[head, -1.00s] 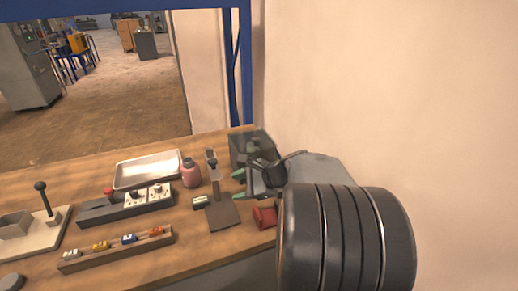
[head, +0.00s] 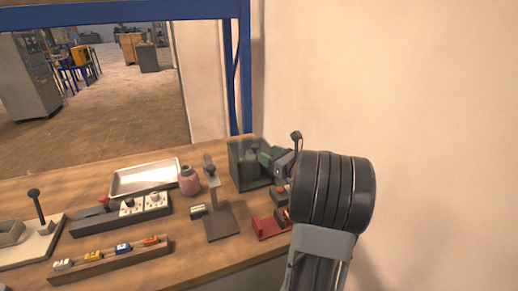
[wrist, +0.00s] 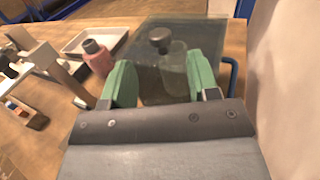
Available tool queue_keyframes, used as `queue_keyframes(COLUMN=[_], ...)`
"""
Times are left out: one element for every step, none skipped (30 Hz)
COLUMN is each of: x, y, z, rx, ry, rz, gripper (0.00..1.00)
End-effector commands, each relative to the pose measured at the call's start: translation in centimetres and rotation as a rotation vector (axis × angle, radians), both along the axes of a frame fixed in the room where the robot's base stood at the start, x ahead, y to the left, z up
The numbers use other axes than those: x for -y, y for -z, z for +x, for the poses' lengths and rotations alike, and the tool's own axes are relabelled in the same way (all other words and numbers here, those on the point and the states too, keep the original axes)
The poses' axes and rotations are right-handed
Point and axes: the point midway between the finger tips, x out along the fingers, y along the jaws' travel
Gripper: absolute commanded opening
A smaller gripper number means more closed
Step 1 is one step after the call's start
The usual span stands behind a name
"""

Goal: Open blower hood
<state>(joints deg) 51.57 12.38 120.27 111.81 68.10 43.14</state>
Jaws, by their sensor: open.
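The blower hood looks like a clear, dark-tinted box (head: 243,163) at the back right of the bench, beside the wall. A bottle with a dark round top (wrist: 172,62) shows through its panes. In the wrist view the hood's tinted pane (wrist: 205,35) fills the upper middle, and a blue bar-like handle (wrist: 231,72) shows at its right edge. My gripper (wrist: 160,82) is open and empty, its green fingers pointing at the hood. In the head view my gripper (head: 270,156) is at the hood's right side, partly hidden by my arm. I cannot tell whether it touches the hood.
A stand with a grey base (head: 221,222), a pink bottle (head: 189,182) and a metal tray (head: 125,180) are left of the hood. A red holder (head: 268,228) is in front of it. The wall (head: 420,100) is close on the right.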

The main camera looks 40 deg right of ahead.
Motion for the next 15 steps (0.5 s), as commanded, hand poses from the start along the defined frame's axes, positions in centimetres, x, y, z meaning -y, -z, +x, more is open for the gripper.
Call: queue_keyframes(x=[-0.2,-0.3,-0.4,-0.4,-0.5,-0.6,-0.6,-0.6,-0.7,-0.7,-0.7,-0.8,-0.8,-0.8,-0.8], y=[0.0,-0.1,0.0,0.0,0.0,0.0,0.0,0.0,0.0,0.0,0.0,0.0,0.0,0.0,0.0], z=[1.0,1.5,2.1,2.5,3.0,3.4,3.8,4.1,4.5,4.7,4.9,5.1,5.2,5.4,5.5], rx=[0.0,0.0,-0.001,-0.001,0.0,0.0,-0.001,-0.002,-0.001,0.0,0.0,0.0,0.0,-0.001,-0.001], ry=[-0.004,-0.004,-0.004,-0.003,-0.004,-0.003,-0.003,-0.002,-0.002,-0.002,-0.002,-0.001,-0.001,-0.001,-0.001], rz=[0.001,0.0,0.0,0.0,0.0,-0.001,0.0,0.0,-0.001,0.0,0.0,0.0,-0.001,-0.001,-0.001], gripper=[0.55,0.55,0.55,0.55,0.55,0.55,0.55,0.55,0.55,0.55,0.55,0.55,0.55,0.55,0.55])
